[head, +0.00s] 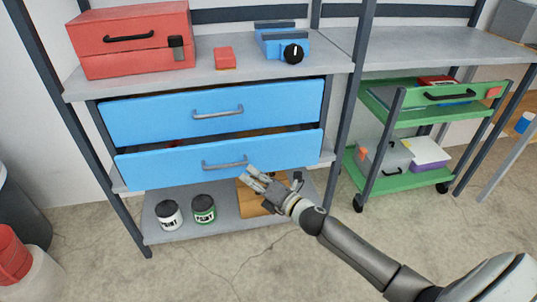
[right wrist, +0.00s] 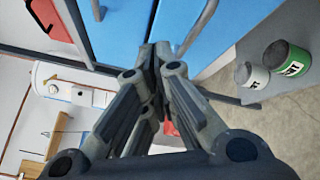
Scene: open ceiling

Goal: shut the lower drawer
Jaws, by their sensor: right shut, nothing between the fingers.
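The lower drawer (head: 180,164) is a blue front with a grey bar handle (head: 225,165). It stands pulled out, with a dark gap above its front edge. My right gripper (head: 250,170) is at the right end of that handle, its fingertips close to the drawer front. Its fingers are together and hold nothing. Whether they touch the drawer I cannot tell. In the right wrist view the shut fingers (right wrist: 153,48) point at the blue drawer front (right wrist: 215,35), with the handle (right wrist: 197,25) beside them. My left gripper is not in view.
The blue upper drawer (head: 160,115) is just above. Two paint cans (head: 204,209) and an orange-brown box (head: 255,200) stand on the bottom shelf. A red toolbox (head: 130,40) and a blue vise (head: 283,42) are on top. A green cart (head: 415,180) stands to the right.

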